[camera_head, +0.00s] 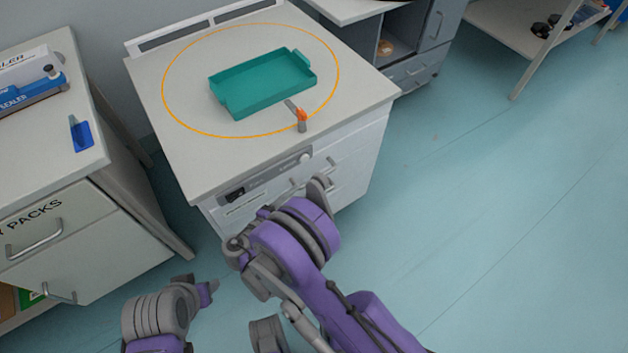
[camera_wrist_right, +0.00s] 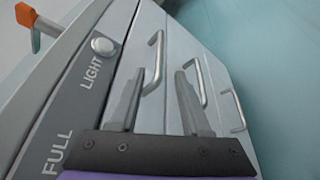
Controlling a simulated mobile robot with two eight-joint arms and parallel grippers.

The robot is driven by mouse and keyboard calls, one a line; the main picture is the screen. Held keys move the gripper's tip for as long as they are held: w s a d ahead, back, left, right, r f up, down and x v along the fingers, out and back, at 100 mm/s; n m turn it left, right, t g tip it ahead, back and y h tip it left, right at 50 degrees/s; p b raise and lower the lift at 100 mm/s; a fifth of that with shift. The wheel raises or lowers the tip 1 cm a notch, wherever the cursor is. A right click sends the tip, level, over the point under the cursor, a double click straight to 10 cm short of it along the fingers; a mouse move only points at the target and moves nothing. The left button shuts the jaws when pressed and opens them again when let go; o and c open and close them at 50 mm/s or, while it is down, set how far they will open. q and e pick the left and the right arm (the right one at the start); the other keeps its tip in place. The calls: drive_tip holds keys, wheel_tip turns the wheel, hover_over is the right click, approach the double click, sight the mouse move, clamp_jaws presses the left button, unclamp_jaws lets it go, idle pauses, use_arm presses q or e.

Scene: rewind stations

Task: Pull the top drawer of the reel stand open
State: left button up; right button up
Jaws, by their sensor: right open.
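My right gripper (camera_head: 318,184) is at the stand's front. In the right wrist view the same gripper (camera_wrist_right: 160,78) is open, with the top handle showing between its two fingers; I cannot tell how deep it sits. My left gripper (camera_head: 207,290) is low in the head view, away from the stand; its jaws are unclear.
A teal tray (camera_head: 234,101) and an orange-tipped lever (camera_head: 302,118) are on the stand top. Lower handles (camera_wrist_right: 235,108) lie below the top one. A cabinet (camera_head: 60,215) stands close on the left. Open floor (camera_head: 490,220) lies to the right.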

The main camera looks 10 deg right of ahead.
sight(315, 179)
drive_tip(key=x, duration=1)
clamp_jaws()
idle(1.2)
